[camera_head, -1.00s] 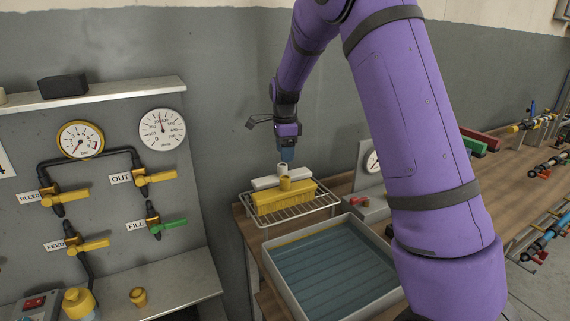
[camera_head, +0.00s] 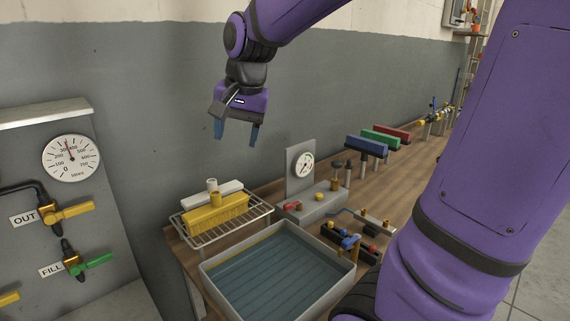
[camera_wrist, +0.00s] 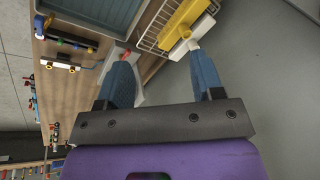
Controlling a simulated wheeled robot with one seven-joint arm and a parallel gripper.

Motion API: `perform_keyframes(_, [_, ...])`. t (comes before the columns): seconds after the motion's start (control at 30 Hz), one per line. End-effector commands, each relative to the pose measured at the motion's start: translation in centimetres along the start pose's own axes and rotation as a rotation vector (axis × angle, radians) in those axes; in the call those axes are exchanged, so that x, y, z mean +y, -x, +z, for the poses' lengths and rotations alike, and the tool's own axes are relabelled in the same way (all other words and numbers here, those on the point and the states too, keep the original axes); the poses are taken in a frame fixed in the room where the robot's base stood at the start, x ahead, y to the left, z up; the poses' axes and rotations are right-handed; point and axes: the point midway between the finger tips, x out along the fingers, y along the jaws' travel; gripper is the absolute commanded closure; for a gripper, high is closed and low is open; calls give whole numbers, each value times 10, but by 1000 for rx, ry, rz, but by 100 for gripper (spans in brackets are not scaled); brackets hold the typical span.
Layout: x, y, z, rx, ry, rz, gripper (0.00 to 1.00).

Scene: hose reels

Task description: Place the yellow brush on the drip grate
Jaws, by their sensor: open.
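The yellow brush (camera_head: 217,213) rests on the wire drip grate (camera_head: 268,209), alongside a white brush (camera_head: 229,188) behind it. In the wrist view the yellow brush (camera_wrist: 180,22) lies on the grate (camera_wrist: 147,42), with the white brush (camera_wrist: 202,27) beside it. My gripper (camera_head: 236,136) is open and empty, raised above and slightly right of the brushes, apart from them. Its blue fingers also show spread in the wrist view (camera_wrist: 162,80).
A grey tray with a blue ribbed inside (camera_head: 347,266) stands in front of the grate. A gauge block (camera_head: 302,163) and several coloured-handled fittings (camera_head: 366,147) stand on the wooden bench to the right. A valve panel (camera_head: 108,208) is at the left.

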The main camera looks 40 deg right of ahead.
Motion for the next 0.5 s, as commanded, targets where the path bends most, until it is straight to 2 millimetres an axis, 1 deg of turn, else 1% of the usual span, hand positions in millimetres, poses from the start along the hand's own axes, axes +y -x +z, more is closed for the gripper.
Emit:
perform_keyframes(0.03, [9,9,14,17,65,-14,39])
perform_keyframes(0.2, [38,28,56,76,312,-38,39])
perform_keyframes(0.4, [72,36,102,151,580,-40,39])
perform_keyframes(0.5, [84,36,116,180,678,-33,39])
